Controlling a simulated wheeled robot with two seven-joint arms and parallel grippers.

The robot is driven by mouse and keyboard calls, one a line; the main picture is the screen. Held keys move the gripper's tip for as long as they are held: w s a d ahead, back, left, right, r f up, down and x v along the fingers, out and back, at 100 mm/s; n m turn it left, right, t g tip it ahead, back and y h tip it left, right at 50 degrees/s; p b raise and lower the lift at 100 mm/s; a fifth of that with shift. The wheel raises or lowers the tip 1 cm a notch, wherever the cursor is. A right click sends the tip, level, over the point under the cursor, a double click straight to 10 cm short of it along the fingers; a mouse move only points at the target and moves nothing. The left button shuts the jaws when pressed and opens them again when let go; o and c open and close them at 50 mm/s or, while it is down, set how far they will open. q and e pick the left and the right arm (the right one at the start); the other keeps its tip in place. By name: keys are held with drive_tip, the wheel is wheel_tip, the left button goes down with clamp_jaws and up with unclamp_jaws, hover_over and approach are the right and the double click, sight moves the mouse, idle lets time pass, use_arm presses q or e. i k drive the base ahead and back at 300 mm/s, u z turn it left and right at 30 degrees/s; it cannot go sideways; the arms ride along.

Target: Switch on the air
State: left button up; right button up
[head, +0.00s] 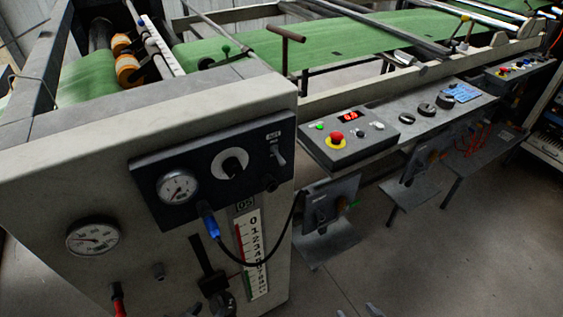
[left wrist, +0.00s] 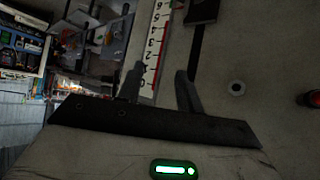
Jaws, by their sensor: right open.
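A black control panel (head: 212,165) on the front of the pale machine cabinet (head: 60,185) carries a small gauge (head: 178,187), a rotary switch (head: 232,166) on a white disc, and a small lever switch (head: 278,155) under a label too small to read surely. I cannot tell which setting either switch is in. My left gripper (left wrist: 160,82) shows in the left wrist view, open and empty, its fingers in front of the cabinet face by the numbered scale (left wrist: 155,45). Two fingertips of my right gripper (head: 357,311) show at the head view's bottom edge, apart.
A blue plug (head: 208,222) with a black cable hangs below the panel. A larger gauge (head: 93,237) and a red-handled part (head: 118,298) are on the cabinet. A console (head: 348,140) with a red button stands right. Floor shows at lower right.

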sight(282, 161)
drive_tip(key=k, duration=0.5)
drive_tip(key=z, duration=1.1)
drive_tip(key=i, duration=0.7)
drive_tip(key=u, duration=0.95)
